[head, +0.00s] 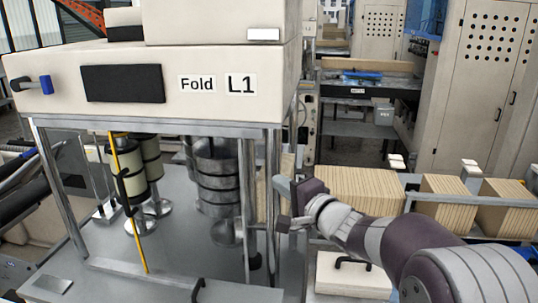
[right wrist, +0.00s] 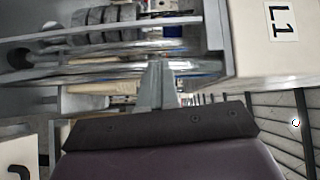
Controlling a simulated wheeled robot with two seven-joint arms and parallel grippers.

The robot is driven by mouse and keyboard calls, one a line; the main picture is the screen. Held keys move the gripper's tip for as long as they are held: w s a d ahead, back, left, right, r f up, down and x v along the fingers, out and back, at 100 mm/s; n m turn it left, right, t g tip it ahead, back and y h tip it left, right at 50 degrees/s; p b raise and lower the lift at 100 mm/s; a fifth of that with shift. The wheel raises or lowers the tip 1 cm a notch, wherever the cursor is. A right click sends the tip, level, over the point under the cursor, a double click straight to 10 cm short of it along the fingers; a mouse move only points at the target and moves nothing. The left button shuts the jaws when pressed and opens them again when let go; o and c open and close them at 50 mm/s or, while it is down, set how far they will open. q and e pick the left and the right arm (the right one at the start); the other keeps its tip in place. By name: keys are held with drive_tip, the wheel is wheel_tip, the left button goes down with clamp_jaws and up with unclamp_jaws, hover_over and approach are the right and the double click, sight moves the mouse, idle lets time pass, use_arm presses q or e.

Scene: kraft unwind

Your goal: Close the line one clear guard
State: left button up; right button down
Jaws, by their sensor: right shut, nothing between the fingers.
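The line one machine (head: 210,60) carries a "Fold L1" label and stands at the left and middle of the head view. A clear guard (head: 128,195) appears as a thin panel with a yellow edge and a dark handle (head: 123,186), under the hood at its left. I see it nearly edge-on, and its clear face is hard to make out. My right gripper (head: 282,208) is beside the machine's right-hand posts, well right of the yellow edge. Its fingers (right wrist: 157,85) are together and empty in the right wrist view. My left gripper is not in view.
Metal posts (head: 273,205) stand between my right gripper and the inside of the machine. Grey rollers (head: 218,180) stand on its deck. Stacks of brown kraft pieces (head: 358,190) lie to the right on a conveyor.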

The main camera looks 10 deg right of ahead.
drive_tip(key=shift+m, duration=0.5)
drive_tip(key=p+x, duration=0.1)
drive_tip(key=x, duration=0.2)
drive_tip(key=a+p+x, duration=0.1)
drive_tip(key=x, duration=0.2)
drive_tip(key=r+p+x, duration=0.1)
drive_tip(key=x, duration=0.2)
drive_tip(key=shift+s+a+p, duration=0.35)
drive_tip(key=shift+s+a, duration=0.05)
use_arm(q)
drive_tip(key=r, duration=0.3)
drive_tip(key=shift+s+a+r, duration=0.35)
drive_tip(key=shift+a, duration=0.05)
use_arm(e)
drive_tip(key=shift+w+f, duration=0.1)
drive_tip(key=shift+w, duration=0.2)
drive_tip(key=shift+a, duration=0.1)
